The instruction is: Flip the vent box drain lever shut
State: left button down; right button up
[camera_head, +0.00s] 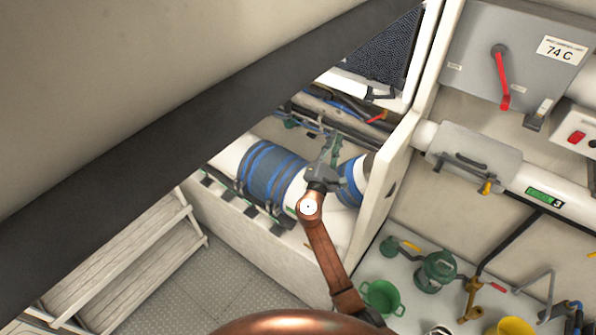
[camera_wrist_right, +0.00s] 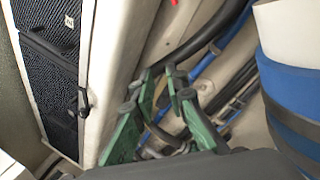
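A small red lever (camera_head: 377,117) shows in the locker opening, below the dark mesh panel; a bit of red (camera_wrist_right: 172,2) is at the top edge of the right wrist view. A longer red handle (camera_head: 502,80) hangs on a grey box (camera_head: 475,50) at upper right. I cannot tell which is the drain lever, as no label is legible. My right gripper (camera_head: 332,146) is over the locker, left of the small red lever and apart from it. Its green fingers (camera_wrist_right: 160,88) are parted, with nothing held between them. My left gripper is not in view.
A blue-banded white cylinder (camera_head: 270,172) lies beneath my right gripper. Hoses and cables (camera_wrist_right: 210,85) run beyond the fingers. A white partition (camera_head: 383,185) stands to the right. A large beige panel with a dark edge (camera_head: 150,150) covers the upper left. Steps (camera_head: 120,260) are at lower left.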

jog(key=a+f+n+y, duration=0.8)
jog(key=a+f, duration=0.4)
jog(key=f, duration=0.2)
jog(key=shift+s+a+f+n+g+y+b, duration=0.15)
jog(key=shift+s+f+n+g+y+b, duration=0.15)
jog(key=shift+y, duration=0.3)
jog(key=shift+o, duration=0.5)
